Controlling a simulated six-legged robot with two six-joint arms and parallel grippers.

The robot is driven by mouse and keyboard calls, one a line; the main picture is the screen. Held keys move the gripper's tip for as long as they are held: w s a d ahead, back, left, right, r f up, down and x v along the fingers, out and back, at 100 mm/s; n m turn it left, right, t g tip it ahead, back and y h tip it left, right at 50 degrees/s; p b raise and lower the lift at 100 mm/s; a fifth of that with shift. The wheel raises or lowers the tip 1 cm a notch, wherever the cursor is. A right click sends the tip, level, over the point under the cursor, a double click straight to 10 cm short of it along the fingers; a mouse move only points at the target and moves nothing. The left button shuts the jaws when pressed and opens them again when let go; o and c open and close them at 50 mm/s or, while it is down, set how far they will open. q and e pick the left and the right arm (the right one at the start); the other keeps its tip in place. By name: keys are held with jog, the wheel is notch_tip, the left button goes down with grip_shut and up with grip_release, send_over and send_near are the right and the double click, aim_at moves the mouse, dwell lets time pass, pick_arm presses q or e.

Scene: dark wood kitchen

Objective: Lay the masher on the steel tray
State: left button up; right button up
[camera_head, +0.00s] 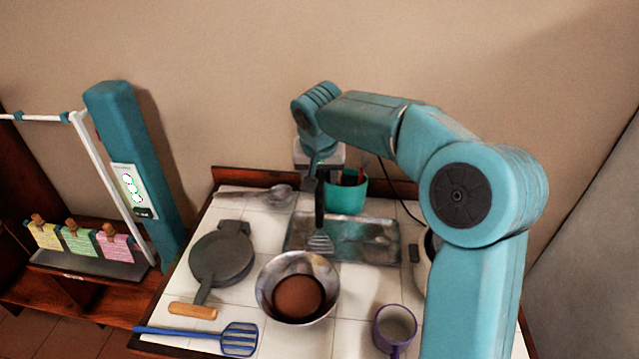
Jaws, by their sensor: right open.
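The masher (320,241) has a dark handle and a slotted metal head. Its head shows over the left part of the steel tray (375,251), and its handle points toward the back wall. The tray is a shallow, worn metal rectangle at the back middle of the tiled counter. My right gripper (312,186) is open, at the far end of the handle. Its fingers are small and dark here, and I cannot tell whether they touch the handle. My left gripper is not in view.
A teal cup (347,193) stands behind the tray. A metal bowl (264,297) stands in front. A dark round pan (221,262), a blue slotted turner (239,338) and a purple mug (394,327) surround it. My right arm hides part of a white pot (424,270).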

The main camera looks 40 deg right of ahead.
jog(key=v, duration=0.8)
jog(key=shift+s, duration=0.1)
dwell(0.3)
